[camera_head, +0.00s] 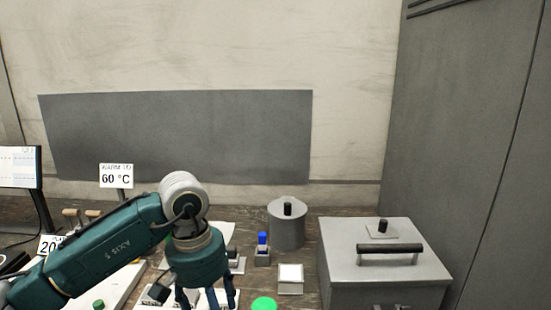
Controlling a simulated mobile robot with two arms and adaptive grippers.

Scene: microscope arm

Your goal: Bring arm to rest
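My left arm comes in from the left, dark teal, and bends down at a pale grey joint. My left gripper (206,298) points down over the table, near the bottom edge of the view. Its two dark blue fingers stand apart where they show, with white showing between them. The fingertips are cut off by the frame, so I cannot tell whether they hold anything. My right gripper is not in view. I see no microscope that I can make out.
A grey lidded pot (287,230), a blue-topped item (262,247), a white-topped block (290,278) and a green disc (264,303) stand right of the gripper. A large grey box (383,278) fills the right. A monitor (20,168) and 60 °C sign (116,176) are left.

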